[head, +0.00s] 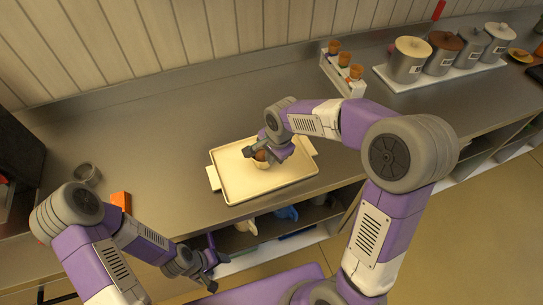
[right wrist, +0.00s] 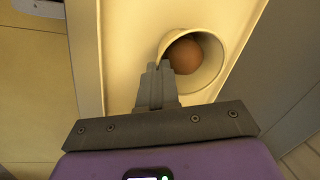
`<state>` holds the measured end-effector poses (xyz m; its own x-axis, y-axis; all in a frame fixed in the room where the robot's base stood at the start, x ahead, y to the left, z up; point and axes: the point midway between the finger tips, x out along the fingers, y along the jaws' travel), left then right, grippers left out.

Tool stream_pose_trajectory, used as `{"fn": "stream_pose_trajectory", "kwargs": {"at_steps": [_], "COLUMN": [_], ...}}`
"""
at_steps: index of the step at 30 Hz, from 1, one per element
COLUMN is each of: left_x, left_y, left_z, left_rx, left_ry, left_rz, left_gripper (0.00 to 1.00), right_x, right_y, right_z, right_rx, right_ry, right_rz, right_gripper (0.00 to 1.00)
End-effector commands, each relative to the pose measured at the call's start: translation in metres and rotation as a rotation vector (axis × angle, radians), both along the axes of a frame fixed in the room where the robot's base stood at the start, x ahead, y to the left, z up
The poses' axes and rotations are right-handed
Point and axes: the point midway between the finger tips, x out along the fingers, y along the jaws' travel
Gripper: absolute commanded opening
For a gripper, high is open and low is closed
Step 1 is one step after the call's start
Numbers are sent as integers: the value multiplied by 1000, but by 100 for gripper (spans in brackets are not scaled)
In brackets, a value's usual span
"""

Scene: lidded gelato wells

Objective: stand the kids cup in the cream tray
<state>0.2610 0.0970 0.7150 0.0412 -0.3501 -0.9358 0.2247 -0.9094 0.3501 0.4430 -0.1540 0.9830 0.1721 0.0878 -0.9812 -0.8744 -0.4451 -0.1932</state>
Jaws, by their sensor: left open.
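The kids cup (head: 261,164) is small and pale with a brown scoop inside. It is at the middle of the cream tray (head: 235,192), under my right gripper (head: 257,150). In the right wrist view, the cup (right wrist: 214,55) shows its open mouth, and my right gripper (right wrist: 157,72) is shut on its near wall at the rim. The tray (right wrist: 88,60) lies beneath it. I cannot tell whether the cup's base touches the tray. My left gripper (head: 210,266) is open and empty in front of the counter edge.
A cone rack (head: 343,72) and several lidded wells (head: 410,59) stand at the back right. An orange block (head: 121,201) and a metal cup (head: 87,173) are on the left. The counter behind the tray is clear. Shelves lie below.

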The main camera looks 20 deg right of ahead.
Motion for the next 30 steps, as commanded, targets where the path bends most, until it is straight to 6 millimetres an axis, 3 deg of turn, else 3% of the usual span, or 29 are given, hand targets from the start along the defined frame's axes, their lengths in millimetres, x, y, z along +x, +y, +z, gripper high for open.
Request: {"fn": "stream_pose_trajectory", "kwargs": {"at_steps": [6,12,21,26,30], "left_x": [0,0,0,0,0], "left_y": [0,0,0,0,0], "left_z": [-4,-3,-1,5,12], "left_rx": [0,0,0,0,0], "left_ry": [0,0,0,0,0], "left_rz": [0,0,0,0,0], "left_gripper": [66,66,66,66,66], "right_x": [0,0,0,-2,-7], "right_y": [0,0,0,-1,-3], "right_z": [-4,-3,-1,18,49], "right_rx": [0,0,0,1,1], "right_ry": [0,0,0,-5,-6], "right_rz": [0,1,1,1,2], "right_gripper": [0,27,27,27,27]}}
